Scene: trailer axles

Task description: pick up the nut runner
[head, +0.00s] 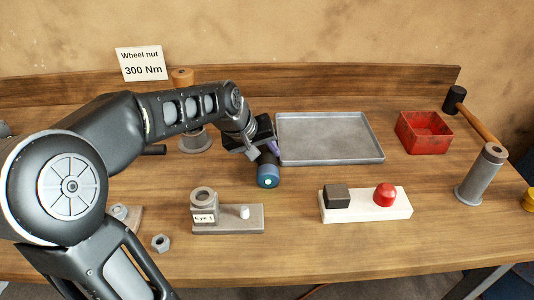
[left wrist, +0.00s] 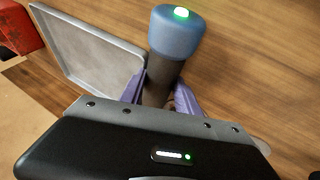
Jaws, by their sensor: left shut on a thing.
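The nut runner (head: 268,174) has a dark body and a blue end cap with a small green-lit light. It is near the middle of the table, just left of the grey tray's near corner. In the left wrist view the nut runner (left wrist: 176,35) sticks out between the purple fingers. My left gripper (head: 265,150) is shut on its dark body; in the left wrist view the gripper (left wrist: 160,92) has one finger on each side. The far part of the nut runner is hidden by the gripper. I cannot tell whether it touches the table. My right gripper is not in view.
A grey tray (head: 330,138) lies right of the gripper, with a red bin (head: 424,132), a hammer (head: 470,112) and a grey cylinder (head: 482,175) further right. In front are a block labelled "Eye 1" (head: 228,217), a white board (head: 366,213) with a red button, and a loose nut (head: 161,243).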

